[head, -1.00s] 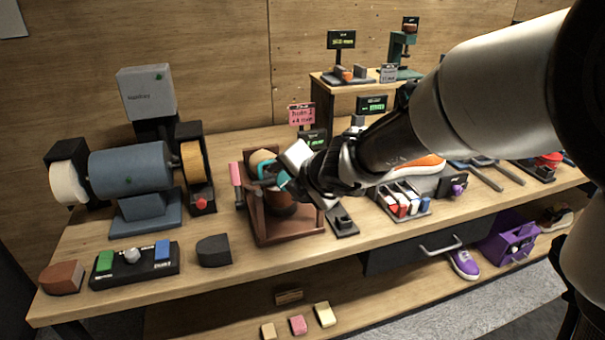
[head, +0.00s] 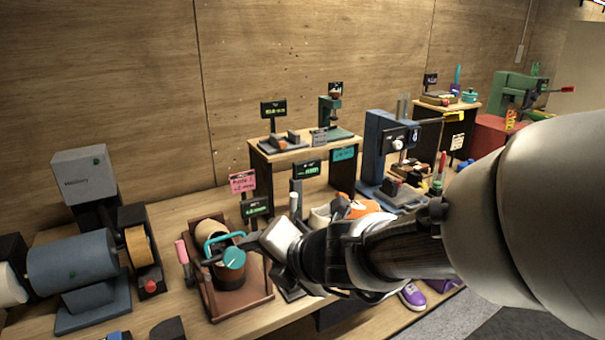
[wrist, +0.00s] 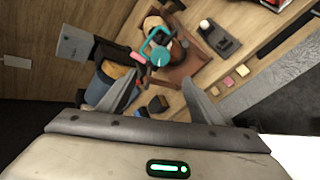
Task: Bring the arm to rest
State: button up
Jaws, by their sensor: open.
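My gripper (wrist: 160,100) is open and empty; in the wrist view its two fingers stand apart with nothing between them but the bench further off. In the head view my gripper (head: 258,250) is at the end of my arm, which comes in from the right. It appears near a brown wooden tray (head: 245,302) holding a round device with a teal handle and knob (head: 233,258). That device also shows in the wrist view (wrist: 160,57), beyond the fingertips. From these views I cannot tell the exact gap between gripper and device.
A blue motor grinder (head: 75,262) stands at the left of the bench. A blue press (head: 385,150) and a small raised shelf (head: 290,152) stand behind my arm. A purple shoe (head: 412,297) lies below the bench top. The wall behind is clear.

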jog(key=s+d+r+n+g+h+p, duration=0.1)
jog(key=s+d+r+n+p, duration=0.4)
jog(key=n, duration=0.7)
jog(key=s+d+r+n+g+p, duration=0.1)
jog(key=s+r+n+p, duration=0.15)
jog(key=r+n, duration=0.65)
jog(key=s+d+r+n+h+p, duration=0.1)
jog(key=s+d+n+h+p, duration=0.2)
jog(key=d+n, duration=1.3)
jog(key=s+n+h, duration=0.3)
jog(key=shift+d+r+n, duration=0.15)
jog(key=shift+d+n, duration=0.15)
jog(key=shift+n, duration=0.1)
jog(key=shift+s+a, duration=0.1)
